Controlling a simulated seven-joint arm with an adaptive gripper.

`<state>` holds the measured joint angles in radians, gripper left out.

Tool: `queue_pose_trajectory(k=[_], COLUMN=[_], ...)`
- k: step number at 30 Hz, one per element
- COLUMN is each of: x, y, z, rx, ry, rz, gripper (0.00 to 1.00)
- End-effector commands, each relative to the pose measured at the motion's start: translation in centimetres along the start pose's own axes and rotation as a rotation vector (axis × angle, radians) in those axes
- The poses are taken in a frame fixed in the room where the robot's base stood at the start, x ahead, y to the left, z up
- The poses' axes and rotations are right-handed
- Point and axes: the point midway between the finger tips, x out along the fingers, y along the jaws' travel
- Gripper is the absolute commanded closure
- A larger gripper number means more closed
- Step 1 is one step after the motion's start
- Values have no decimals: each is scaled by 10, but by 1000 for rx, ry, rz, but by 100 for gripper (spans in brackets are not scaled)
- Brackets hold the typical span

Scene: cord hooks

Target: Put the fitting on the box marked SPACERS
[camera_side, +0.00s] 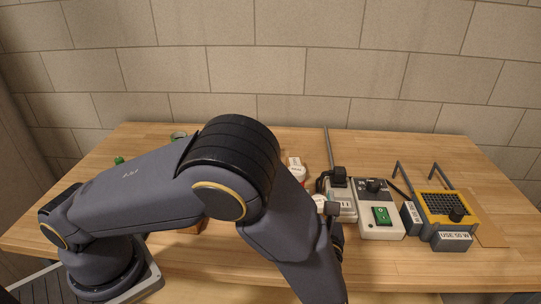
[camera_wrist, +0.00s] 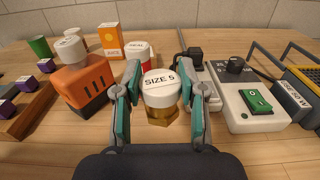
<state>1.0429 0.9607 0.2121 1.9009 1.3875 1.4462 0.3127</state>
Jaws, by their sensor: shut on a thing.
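In the wrist view, a brass-coloured fitting (camera_wrist: 161,115) with a white top marked SIZE 5 stands between the fingers of my gripper (camera_wrist: 160,80). The grey and teal fingers are shut on its sides. The fitting looks upright; whether its base touches the table I cannot tell. In the side view my arm hides most of the gripper. No label reading SPACERS is legible. An orange box (camera_wrist: 109,43) with a white band stands at the back left, its print too small to read. A red container (camera_wrist: 143,62) with a lettered white top stands just behind the fitting.
An orange slotted block (camera_wrist: 85,82) with a white knob stands left. A wooden rack (camera_wrist: 25,110) holds purple-topped pieces. Right are a grey device with a black plug (camera_wrist: 195,58), a green-switch box (camera_wrist: 255,102) and a yellow mesh unit (camera_side: 446,204).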

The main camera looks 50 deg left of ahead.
Motion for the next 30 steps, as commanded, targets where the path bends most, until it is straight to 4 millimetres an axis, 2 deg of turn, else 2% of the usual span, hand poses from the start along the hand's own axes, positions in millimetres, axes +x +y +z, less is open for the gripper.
queue_pose_trajectory(k=[1, 3, 8, 9, 12, 15, 18, 22, 30], x=[27, 67, 161, 182, 229, 261, 279, 287, 288], y=[-8, -16, -19, -16, -4, 14, 31, 43, 45], z=[0, 3, 18, 23, 34, 42, 42, 32, -16], rx=[-6, -6, -5, -4, -2, 1, 2, 4, 5], ry=[-5, -7, -6, -6, -4, -3, -1, 0, -1], rz=[67, 153, 307, 337, 401, 456, 493, 518, 521], gripper=[97, 97, 97, 97, 97, 97, 97, 97, 97])
